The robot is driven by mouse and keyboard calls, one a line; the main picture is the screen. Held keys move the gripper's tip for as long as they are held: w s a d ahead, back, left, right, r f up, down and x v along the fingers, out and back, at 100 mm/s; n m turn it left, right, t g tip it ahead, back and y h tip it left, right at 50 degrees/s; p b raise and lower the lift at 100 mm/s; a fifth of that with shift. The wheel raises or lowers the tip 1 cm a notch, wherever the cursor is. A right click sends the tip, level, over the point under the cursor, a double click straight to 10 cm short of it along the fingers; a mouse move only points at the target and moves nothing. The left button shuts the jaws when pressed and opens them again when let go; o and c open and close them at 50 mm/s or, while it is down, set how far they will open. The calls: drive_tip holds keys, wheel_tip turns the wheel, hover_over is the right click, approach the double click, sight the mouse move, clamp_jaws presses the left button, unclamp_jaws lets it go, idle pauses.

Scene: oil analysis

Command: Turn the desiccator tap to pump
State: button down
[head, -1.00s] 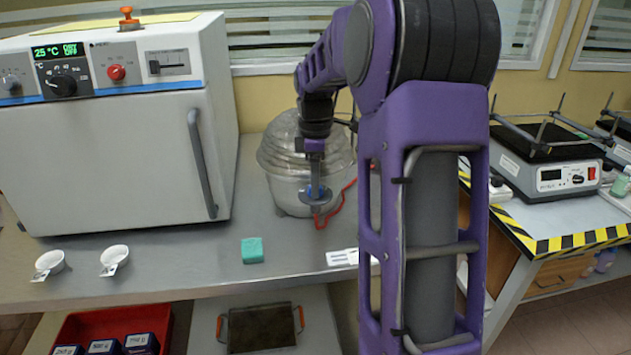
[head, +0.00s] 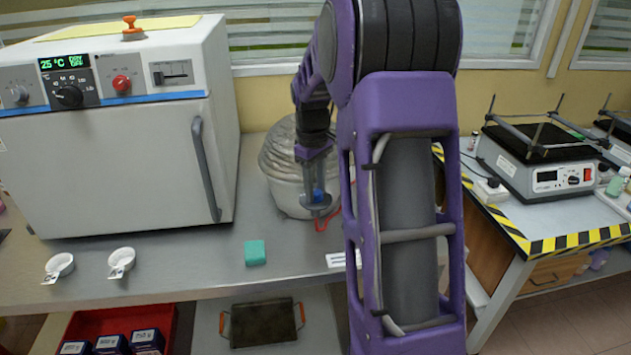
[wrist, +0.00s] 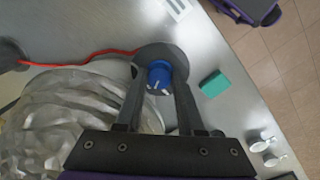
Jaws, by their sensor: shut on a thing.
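The desiccator (head: 283,185) is a ribbed, translucent grey vessel on the metal bench, partly hidden behind my arm. It also shows in the wrist view (wrist: 65,115). Its tap (wrist: 159,76) is a blue knob with a pale mark, on a round grey plate (wrist: 172,52) beside the vessel. In the head view the blue tap (head: 318,196) shows small at my fingertips. My gripper (wrist: 158,90) reaches down to the tap, with one finger on each side, and is shut on it. The tap's position labels cannot be read.
A red tube (wrist: 85,60) runs from the plate along the bench. A teal block (head: 255,252), two small white dishes (head: 121,262) and a white card (head: 344,260) lie nearby. A large white oven (head: 120,150) stands at the left.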

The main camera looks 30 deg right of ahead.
drive_tip(key=m+p, duration=0.1)
drive_tip(key=m, duration=0.3)
drive_tip(key=shift+r+m+p, duration=0.15)
drive_tip(key=shift+m+p, duration=0.15)
drive_tip(key=shift+p, duration=0.1)
drive_tip(key=m+p, duration=0.1)
drive_tip(key=m, duration=0.2)
drive_tip(key=shift+m, duration=0.3)
drive_tip(key=m+p, duration=0.1)
drive_tip(key=m, duration=0.3)
drive_tip(key=shift+w+g+p, duration=0.1)
drive_tip(key=shift+g+p, duration=0.2)
drive_tip(key=shift+p, duration=0.1)
drive_tip(key=shift+m+p, duration=0.3)
drive_tip(key=shift+m, duration=1.6)
drive_tip(key=c, duration=0.8)
unclamp_jaws()
wheel_tip(320, 180, up, 17)
drive_tip(key=shift+w+a, duration=0.2)
drive_tip(key=shift+w, duration=0.15)
